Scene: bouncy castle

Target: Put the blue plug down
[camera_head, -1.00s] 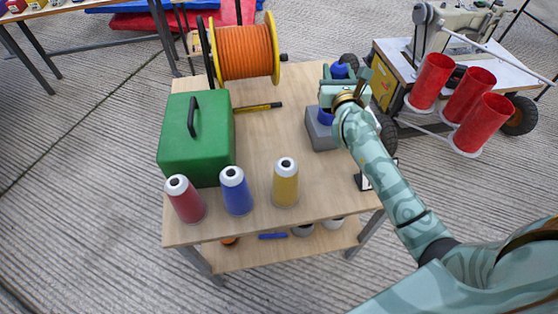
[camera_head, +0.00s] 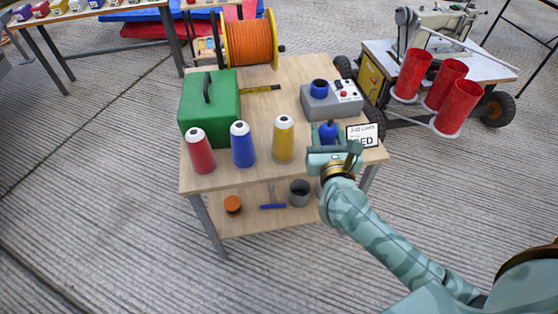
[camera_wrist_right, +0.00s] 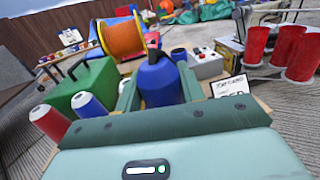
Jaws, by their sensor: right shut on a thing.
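The blue plug (camera_head: 328,131) is between the jaws of my right gripper (camera_head: 331,150), which is shut on it near the front right edge of the wooden table (camera_head: 268,180). In the right wrist view, the plug (camera_wrist_right: 160,82) stands up from the jaws with its narrow dark tip upward. I cannot tell whether its lower end touches the tabletop, because the gripper hides it. The grey box (camera_head: 345,104) with a blue ring-shaped socket (camera_head: 319,88) stands behind the gripper, apart from the plug. My left gripper is not in view.
A white sign card (camera_head: 362,134) stands just right of the plug. Yellow (camera_head: 283,140), blue (camera_head: 242,146) and red (camera_head: 200,153) cones line the front to the left. A green box (camera_head: 209,105) and an orange cable reel (camera_head: 250,42) stand behind.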

